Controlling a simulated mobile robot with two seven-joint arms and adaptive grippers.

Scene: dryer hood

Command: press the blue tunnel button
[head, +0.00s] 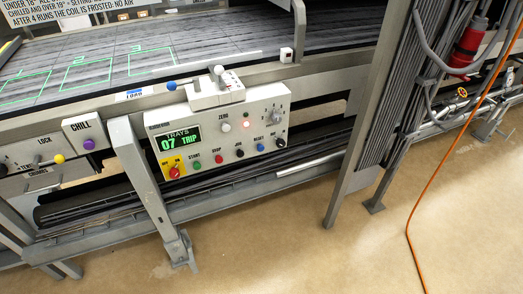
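A white control panel (215,135) is fixed to the front of the grey conveyor frame. A small blue button (260,147) sits in its lower row, under a label that seems to read RESET. To its left are a black button (239,153), a red button (217,159) and a green button (197,165). A black knob (281,142) is to its right. The panel's display (180,141) reads "TRAYS 07 TRIP" in green. A blue ball knob (171,86) on a lever is above the panel. Neither of my grippers is in view.
A CHILL box with a purple button (89,143) and a yellow-knobbed lever (59,158) are to the left. A grey post (365,110) stands right of the panel. An orange cable (432,180) runs to the floor. The tan floor (290,250) in front is clear.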

